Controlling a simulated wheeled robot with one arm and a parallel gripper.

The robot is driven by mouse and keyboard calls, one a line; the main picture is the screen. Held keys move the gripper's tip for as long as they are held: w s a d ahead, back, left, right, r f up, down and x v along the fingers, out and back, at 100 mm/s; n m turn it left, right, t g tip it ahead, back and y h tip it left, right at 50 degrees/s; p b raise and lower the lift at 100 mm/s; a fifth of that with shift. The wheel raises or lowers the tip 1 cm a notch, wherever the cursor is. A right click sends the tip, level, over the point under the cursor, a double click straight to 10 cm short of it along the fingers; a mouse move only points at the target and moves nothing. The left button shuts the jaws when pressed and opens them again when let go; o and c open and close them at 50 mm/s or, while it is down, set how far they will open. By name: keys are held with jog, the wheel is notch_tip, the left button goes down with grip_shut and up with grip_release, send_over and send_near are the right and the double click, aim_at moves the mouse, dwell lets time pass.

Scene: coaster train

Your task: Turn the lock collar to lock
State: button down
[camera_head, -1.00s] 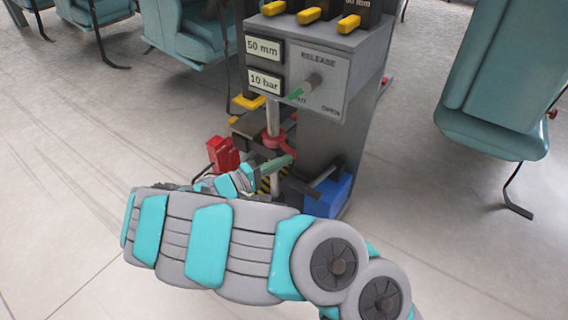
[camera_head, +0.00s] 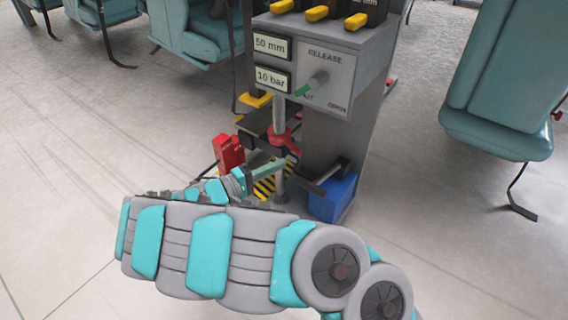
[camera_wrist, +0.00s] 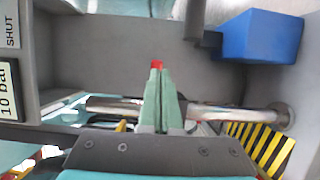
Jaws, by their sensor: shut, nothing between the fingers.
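The red lock collar (camera_head: 281,138) sits around the upright steel rod (camera_head: 278,113) under the control box, with a red handle pointing down to the right. My gripper (camera_head: 284,165) is shut and empty, its green fingers just below the handle in the head view. In the wrist view, the closed fingers (camera_wrist: 160,98) cross in front of the rod (camera_wrist: 200,112). A small red piece (camera_wrist: 157,64) shows at their tips, probably part of the collar handle. I cannot tell whether it touches them. The rest of the collar is hidden there.
The control box (camera_head: 335,80) carries a green-tipped RELEASE lever and labels reading 50 mm and 10 bar. A blue block (camera_head: 333,198) stands at lower right and a red box (camera_head: 228,153) at left. Teal seats stand around; the floor at left is clear.

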jog(key=s+a+p, duration=0.1)
jog(key=s+a, duration=0.1)
jog(key=s, duration=0.7)
jog(key=shift+a, duration=0.15)
jog(key=shift+s+r, duration=0.1)
jog(key=s+d+r+m+g+y, duration=0.2)
jog(key=s+d+r+g, duration=0.2)
jog(key=d, duration=0.4)
jog(key=s+d+r+m+g+y, duration=0.2)
jog(key=s+d+r+m+g, duration=0.15)
jog(key=d, duration=0.35)
jog(key=s+d+r+m+g+y, duration=0.1)
jog(key=s+d+r+m+g, duration=0.15)
jog(key=s+d+g, duration=0.4)
jog(key=s+a+f+n+t+y, duration=0.1)
jog(key=s+a+t+y, duration=0.15)
jog(key=s+y, duration=0.35)
jog(key=s+a+n+t+y, duration=0.1)
jog(key=s+a+y, duration=0.35)
jog(key=s, duration=0.35)
notch_tip(320, 180, up, 13)
jog(key=p, duration=1.3)
jog(key=shift+w+p, duration=0.25)
jog(key=shift+p, duration=0.1)
